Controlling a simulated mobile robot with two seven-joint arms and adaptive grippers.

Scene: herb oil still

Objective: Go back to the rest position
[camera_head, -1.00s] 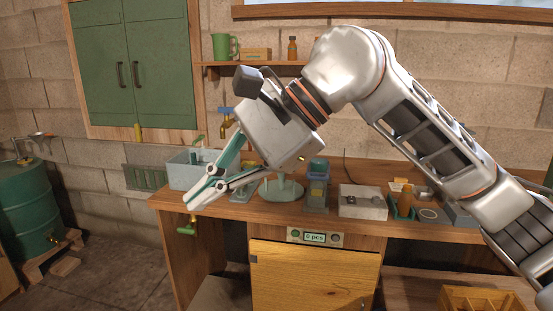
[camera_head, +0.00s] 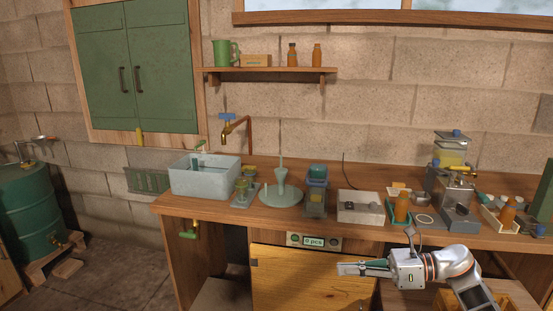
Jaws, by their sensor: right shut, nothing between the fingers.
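My right gripper (camera_head: 342,268) is at the lower right of the head view, shut and empty, its fingers pointing left. It hangs lower than the worktop, in front of the yellow wooden cupboard door (camera_head: 290,285). My right arm comes in from the bottom right, with its wrist bent. My left gripper is not in view.
The wooden bench (camera_head: 245,218) carries a grey basin (camera_head: 205,178), a green stand (camera_head: 280,194), a light box (camera_head: 360,207) and a still (camera_head: 458,195). A shelf (camera_head: 270,70) holds a green mug (camera_head: 221,53) and bottles. A green barrel (camera_head: 28,210) stands left. Floor at lower left is clear.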

